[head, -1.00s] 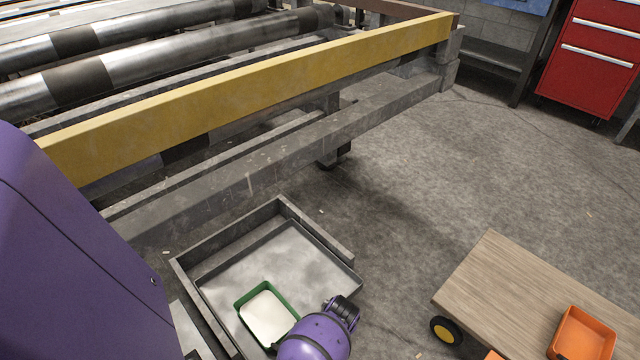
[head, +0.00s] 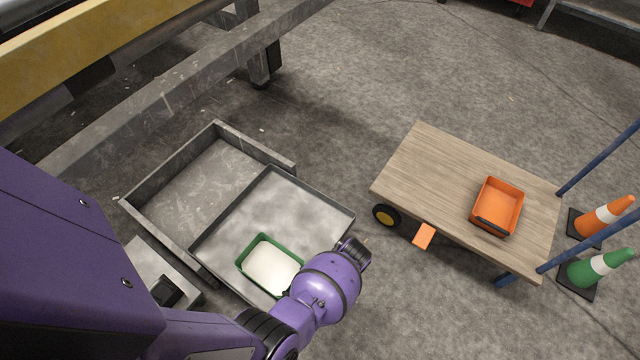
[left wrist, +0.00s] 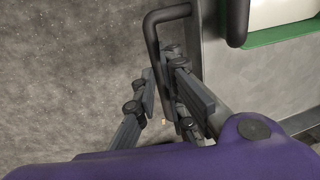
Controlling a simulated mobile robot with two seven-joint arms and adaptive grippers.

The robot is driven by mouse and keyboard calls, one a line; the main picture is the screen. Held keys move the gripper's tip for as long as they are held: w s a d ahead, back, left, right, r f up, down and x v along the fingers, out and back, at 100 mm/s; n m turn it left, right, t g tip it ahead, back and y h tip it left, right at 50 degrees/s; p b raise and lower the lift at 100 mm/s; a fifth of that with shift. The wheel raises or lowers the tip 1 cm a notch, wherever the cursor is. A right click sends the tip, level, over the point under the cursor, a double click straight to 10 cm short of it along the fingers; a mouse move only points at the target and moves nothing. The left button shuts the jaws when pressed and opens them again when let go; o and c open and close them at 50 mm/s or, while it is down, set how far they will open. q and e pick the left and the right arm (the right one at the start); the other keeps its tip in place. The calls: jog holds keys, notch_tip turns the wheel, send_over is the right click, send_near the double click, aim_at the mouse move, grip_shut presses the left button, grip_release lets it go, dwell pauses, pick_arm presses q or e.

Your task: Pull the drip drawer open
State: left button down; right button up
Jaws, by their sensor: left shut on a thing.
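The drip drawer (head: 315,205) is a shallow grey metal tray, drawn well out toward the lower right of its grey frame (head: 165,222) in the head view. A green bin (head: 245,262) with a pale filling sits in it. In the left wrist view the drawer's dark bar handle (left wrist: 150,32) runs down between the fingers of my left gripper (left wrist: 160,82), which is shut on it. In the head view my purple left arm covers the drawer's near corner and hides the fingers and handle. My right gripper is out of view.
A wooden-topped cart (head: 430,175) with an orange bin (head: 500,200) stands to the right, cones (head: 600,215) beyond it. An orange piece (head: 424,236) shows at its near edge. Bare floor separates drawer and cart. The yellow-railed machine (head: 90,55) is at upper left.

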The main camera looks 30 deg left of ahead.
pick_arm(q)
jog(key=shift+s+d, duration=0.2)
jog(key=shift+d, duration=1.05)
jog(key=c, duration=1.9)
grip_release()
jog(key=shift+o, duration=0.2)
jog(key=shift+w, duration=0.1)
notch_tip(320, 180, up, 12)
jog(key=d, duration=0.2)
